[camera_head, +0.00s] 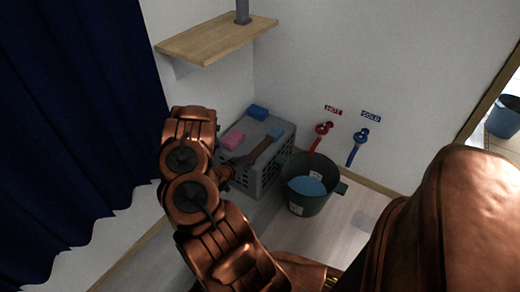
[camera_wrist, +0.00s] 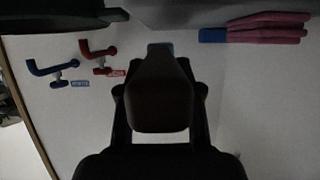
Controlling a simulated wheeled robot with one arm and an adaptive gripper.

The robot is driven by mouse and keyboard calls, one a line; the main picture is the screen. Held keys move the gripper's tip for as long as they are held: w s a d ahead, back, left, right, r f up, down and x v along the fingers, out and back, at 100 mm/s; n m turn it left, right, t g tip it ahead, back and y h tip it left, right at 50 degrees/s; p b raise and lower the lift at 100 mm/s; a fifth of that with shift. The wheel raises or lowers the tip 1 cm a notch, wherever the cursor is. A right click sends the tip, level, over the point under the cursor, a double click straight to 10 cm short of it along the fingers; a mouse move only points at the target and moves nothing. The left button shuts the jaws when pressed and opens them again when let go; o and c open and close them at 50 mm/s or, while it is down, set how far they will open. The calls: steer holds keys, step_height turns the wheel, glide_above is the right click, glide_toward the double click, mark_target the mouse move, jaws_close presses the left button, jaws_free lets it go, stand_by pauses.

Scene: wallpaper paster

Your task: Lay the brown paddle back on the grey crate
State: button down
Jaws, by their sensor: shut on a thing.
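The brown paddle (camera_head: 262,148) is in my gripper (camera_head: 226,174) and slants up and right over the grey crate (camera_head: 262,181) in the head view. I cannot tell whether the paddle touches the crate. In the wrist view the paddle (camera_wrist: 160,90) is a dark shape between the two fingers of my gripper (camera_wrist: 160,102), which is shut on it. In that view the crate (camera_wrist: 200,14) shows as a grey band along the top edge. My arm hides part of the crate's left side in the head view.
A dark bucket (camera_head: 308,205) stands right of the crate. Red (camera_head: 321,132) and blue (camera_head: 358,145) taps are on the wall. A wooden shelf (camera_head: 215,40) hangs above.

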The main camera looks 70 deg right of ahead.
mark_target(258, 151)
steer(key=d, duration=0.3)
steer(key=d+b, duration=0.1)
steer(key=d, duration=0.3)
steer(key=d+f+b, duration=0.1)
steer(key=d, duration=0.2)
steer(key=shift+s+d, duration=0.15)
steer(key=shift+d, duration=0.1)
steer(key=shift+d+f+b, duration=0.3)
steer(key=shift+d+f, duration=0.05)
steer(key=shift+f, duration=0.25)
steer(key=shift+d+f+b, duration=0.3)
steer(key=shift+f, duration=0.7)
steer(key=c, duration=0.8)
jaws_free()
steer(key=shift+o, duration=0.2)
steer(key=shift+f+b, duration=0.25)
steer(key=shift+b, duration=0.15)
steer(key=p+v, duration=0.1)
steer(key=v, duration=0.1)
steer(key=p+v, duration=0.1)
steer(key=v, duration=0.3)
steer(key=shift+w+a+r+p, duration=0.15)
steer(key=shift+w+r+p, duration=0.25)
steer(key=shift+r, duration=0.05)
steer(key=shift+w+a+r, duration=0.1)
steer(key=shift+a+r, duration=0.05)
steer(key=shift+a, duration=0.4)
